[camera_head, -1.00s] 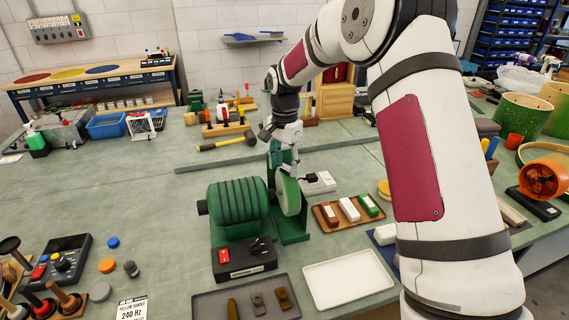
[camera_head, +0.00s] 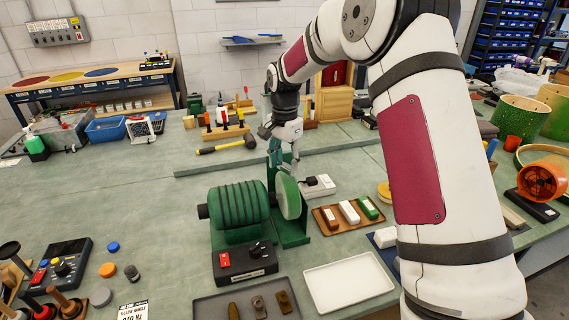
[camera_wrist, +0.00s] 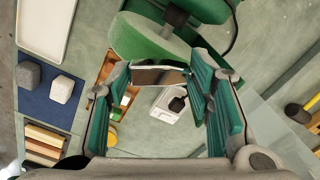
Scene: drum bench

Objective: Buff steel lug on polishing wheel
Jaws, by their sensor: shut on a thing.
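The polishing wheel is a pale green disc (camera_head: 288,198) on the right of the green ribbed motor (camera_head: 238,205). In the wrist view its green face (camera_wrist: 140,40) fills the upper middle. My gripper (camera_head: 285,168) is behind and above the wheel in the head view. In the wrist view my gripper (camera_wrist: 160,76) is shut on the steel lug (camera_wrist: 160,77), a small shiny, brownish plate held across the fingertips. The lug lies close to the wheel's edge; I cannot tell if they touch. The lug is not clear in the head view.
A control box (camera_head: 245,260) stands in front of the motor. A grey tray (camera_head: 215,303) with small dark pieces and an empty white tray (camera_head: 345,280) are at the front. A wooden tray (camera_head: 325,225) of bars sits right of the wheel. A hammer (camera_head: 222,147) lies behind.

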